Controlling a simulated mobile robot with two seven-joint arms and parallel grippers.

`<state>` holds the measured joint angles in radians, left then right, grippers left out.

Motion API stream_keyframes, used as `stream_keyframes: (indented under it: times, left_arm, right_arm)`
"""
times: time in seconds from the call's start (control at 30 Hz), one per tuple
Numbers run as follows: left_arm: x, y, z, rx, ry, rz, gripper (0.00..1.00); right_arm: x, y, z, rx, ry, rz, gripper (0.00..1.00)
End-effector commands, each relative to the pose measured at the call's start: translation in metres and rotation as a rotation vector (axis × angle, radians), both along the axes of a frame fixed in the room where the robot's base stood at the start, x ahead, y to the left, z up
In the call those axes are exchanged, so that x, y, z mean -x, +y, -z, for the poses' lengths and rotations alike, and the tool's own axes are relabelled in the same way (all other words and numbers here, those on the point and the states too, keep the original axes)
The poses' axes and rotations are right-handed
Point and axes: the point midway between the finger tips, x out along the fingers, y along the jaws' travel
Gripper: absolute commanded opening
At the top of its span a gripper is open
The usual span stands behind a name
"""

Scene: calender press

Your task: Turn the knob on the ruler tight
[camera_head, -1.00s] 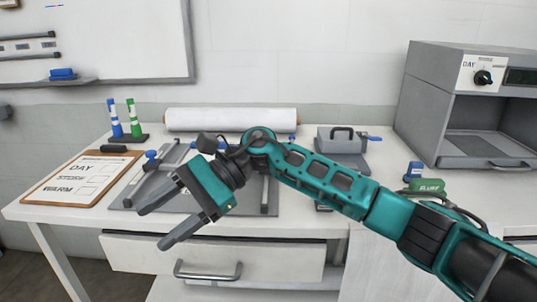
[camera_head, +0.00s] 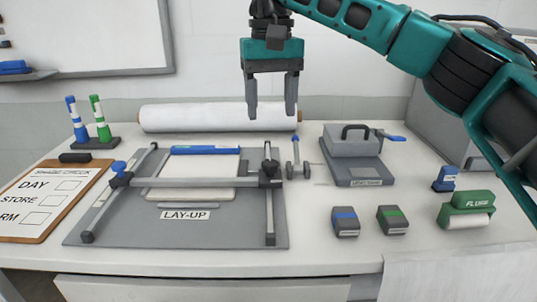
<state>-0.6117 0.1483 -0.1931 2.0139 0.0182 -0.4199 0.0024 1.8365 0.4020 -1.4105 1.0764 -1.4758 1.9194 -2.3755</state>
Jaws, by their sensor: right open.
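The ruler (camera_head: 195,182) is a grey bar lying across the grey lay-up board (camera_head: 190,232), between two side rails. A blue knob (camera_head: 118,167) sits at its left end. A dark knob (camera_head: 270,168) sits on the dark block at its right end. I cannot tell how tight either knob is. My right gripper (camera_head: 271,110) points down with its two fingers apart and empty. In the picture it is above the dark knob, well apart from it. My left gripper is out of view.
A white roll (camera_head: 218,117) lies along the back. A grey press (camera_head: 352,150) with a blue lever, two small blocks (camera_head: 345,222) and a green FLUFF holder (camera_head: 466,212) are at the right. A clipboard (camera_head: 45,200) and marker stand (camera_head: 95,143) are at the left.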

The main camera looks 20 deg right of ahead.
Motion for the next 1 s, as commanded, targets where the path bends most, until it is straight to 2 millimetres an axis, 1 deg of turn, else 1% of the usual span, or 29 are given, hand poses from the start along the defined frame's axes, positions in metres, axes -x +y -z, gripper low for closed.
stream_keyframes:
  times: [0.03, 0.2, 0.4, 0.5, 0.7, 0.93, 0.97, 1.0]
  left_arm:
    - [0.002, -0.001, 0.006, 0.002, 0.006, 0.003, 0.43]
    - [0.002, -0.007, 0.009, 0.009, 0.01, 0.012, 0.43]
    - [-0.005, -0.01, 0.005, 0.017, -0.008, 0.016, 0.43]
    - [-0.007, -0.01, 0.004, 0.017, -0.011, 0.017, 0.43]
    - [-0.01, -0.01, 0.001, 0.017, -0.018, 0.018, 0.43]
    - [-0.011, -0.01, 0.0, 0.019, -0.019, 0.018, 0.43]
    - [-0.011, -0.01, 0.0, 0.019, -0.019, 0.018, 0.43]
    - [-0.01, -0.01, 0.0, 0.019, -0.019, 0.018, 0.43]
  right_arm:
    - [0.0, -0.001, 0.014, 0.0, 0.002, 0.0, 0.61]
    - [0.0, 0.0, 0.05, 0.0, 0.003, 0.0, 0.61]
    - [0.001, 0.0, 0.086, -0.002, 0.003, 0.0, 0.61]
    - [0.0, 0.0, 0.097, -0.002, 0.001, 0.001, 0.61]
    - [0.0, 0.001, 0.107, -0.004, -0.001, 0.001, 0.61]
    - [0.0, 0.001, 0.107, -0.004, -0.001, 0.001, 0.61]
    - [0.0, 0.001, 0.107, -0.004, -0.001, 0.001, 0.6]
    - [0.0, 0.001, 0.107, -0.004, 0.0, 0.001, 0.56]
